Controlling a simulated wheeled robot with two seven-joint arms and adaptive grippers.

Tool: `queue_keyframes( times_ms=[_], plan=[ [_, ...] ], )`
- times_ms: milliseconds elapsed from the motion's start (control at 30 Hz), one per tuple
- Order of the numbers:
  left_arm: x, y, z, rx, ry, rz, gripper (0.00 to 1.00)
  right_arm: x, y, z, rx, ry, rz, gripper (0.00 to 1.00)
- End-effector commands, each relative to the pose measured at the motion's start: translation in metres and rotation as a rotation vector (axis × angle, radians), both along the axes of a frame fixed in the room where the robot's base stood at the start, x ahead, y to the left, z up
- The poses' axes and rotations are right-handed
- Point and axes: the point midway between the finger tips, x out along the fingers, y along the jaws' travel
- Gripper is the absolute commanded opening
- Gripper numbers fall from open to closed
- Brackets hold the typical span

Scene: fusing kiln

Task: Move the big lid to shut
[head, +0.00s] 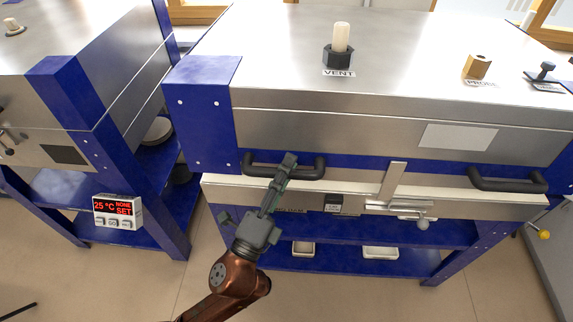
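The big lid (350,90) is the broad silver top of the kiln, with a blue left end and a blue lower band. It lies low over the kiln body (250,193), and a pale strip shows between them. I cannot tell whether it is fully seated. Two dark bar handles are on its front, a left handle (310,171) and a right handle (507,183). My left gripper (287,163) is at the left handle, overlapping its middle in the picture. Whether its fingers are closed around the bar is unclear. My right gripper is out of view.
A vent plug (340,46) and a brass probe fitting (477,67) stand on the lid. A metal latch (395,185) sits at the front. A second kiln (70,75) stands left, with a controller display (117,211). Trays (380,253) lie on the lower shelf.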

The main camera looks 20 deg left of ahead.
Motion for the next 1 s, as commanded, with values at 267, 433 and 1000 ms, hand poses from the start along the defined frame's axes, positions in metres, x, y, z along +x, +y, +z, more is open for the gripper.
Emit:
queue_keyframes(
  times_ms=[267, 433, 1000],
  plan=[
    [-0.001, -0.001, 0.014, 0.001, -0.003, -0.003, 0.36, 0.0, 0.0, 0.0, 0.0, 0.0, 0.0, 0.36],
    [-0.001, -0.001, 0.014, 0.001, -0.003, -0.003, 0.36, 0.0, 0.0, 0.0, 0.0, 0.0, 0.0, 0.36],
    [-0.028, 0.005, -0.001, 0.001, 0.0, -0.002, 0.36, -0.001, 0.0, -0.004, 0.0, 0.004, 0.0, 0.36]
  ],
)
